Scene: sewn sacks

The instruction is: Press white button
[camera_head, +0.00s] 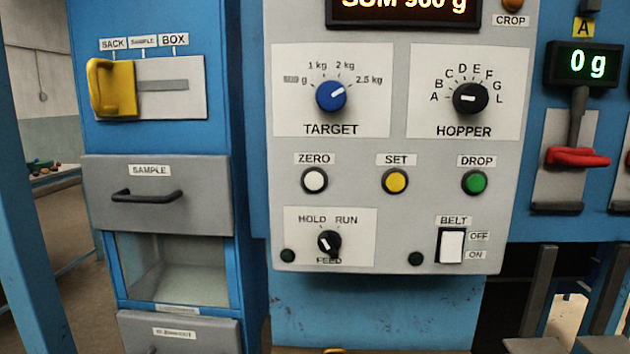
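The white button (315,181) is a small round button with a dark ring, under the label ZERO on the grey control panel (400,205). A yellow button (395,181) labelled SET and a green button (474,182) labelled DROP sit in the same row to its right. Nothing covers the white button. Neither of my grippers shows in the head view.
Above the row are the blue TARGET knob (331,96) and black HOPPER knob (470,98). Below are the FEED knob (329,242) and the white BELT switch (452,246). A SAMPLE drawer (160,213) is at the left, a red lever (577,157) at the right.

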